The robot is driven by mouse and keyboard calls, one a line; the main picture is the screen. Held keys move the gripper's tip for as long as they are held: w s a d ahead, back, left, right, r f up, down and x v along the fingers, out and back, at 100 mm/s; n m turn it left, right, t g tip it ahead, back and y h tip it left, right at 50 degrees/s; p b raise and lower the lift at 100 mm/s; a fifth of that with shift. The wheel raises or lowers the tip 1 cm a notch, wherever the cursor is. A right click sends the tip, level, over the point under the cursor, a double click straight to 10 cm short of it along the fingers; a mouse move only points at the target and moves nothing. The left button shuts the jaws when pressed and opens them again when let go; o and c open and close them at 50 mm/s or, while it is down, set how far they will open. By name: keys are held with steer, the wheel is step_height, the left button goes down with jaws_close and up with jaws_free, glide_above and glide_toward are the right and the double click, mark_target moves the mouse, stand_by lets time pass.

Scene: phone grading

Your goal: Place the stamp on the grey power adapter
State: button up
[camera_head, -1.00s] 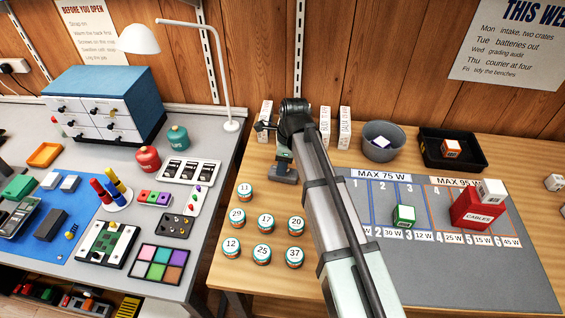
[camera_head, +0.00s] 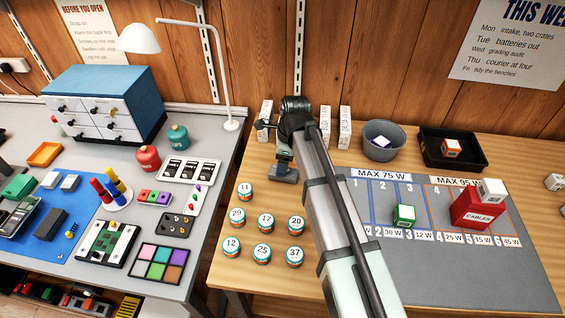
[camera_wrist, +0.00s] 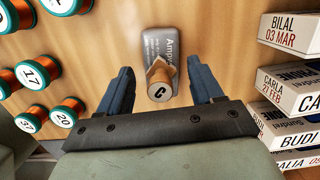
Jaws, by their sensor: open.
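The stamp (camera_wrist: 159,80), with a wooden body and a round cap marked "C", appears in the wrist view to stand on the grey power adapter (camera_wrist: 158,40), a grey block with partly hidden lettering. The stamp's cap faces my camera. My gripper (camera_wrist: 162,78) is open, with one finger on each side of the stamp and visible gaps to both. In the head view the grey adapter (camera_head: 285,176) lies on the wooden table below my gripper (camera_head: 284,155). The stamp is too small or hidden to make out there.
Numbered spools (camera_head: 264,222) stand left of my arm. Upright name-labelled boxes (camera_head: 345,128) stand to the right. A grey bowl (camera_head: 382,143), a black tray (camera_head: 478,160), and a grey mat (camera_head: 450,270) with a red cables box (camera_head: 474,211) lie farther right.

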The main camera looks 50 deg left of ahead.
mark_target(289, 168)
step_height(289, 168, up, 12)
steer(key=w+d, duration=0.1)
steer(key=shift+f, duration=0.25)
steer(key=shift+w+d, duration=0.15)
stand_by(0.5)
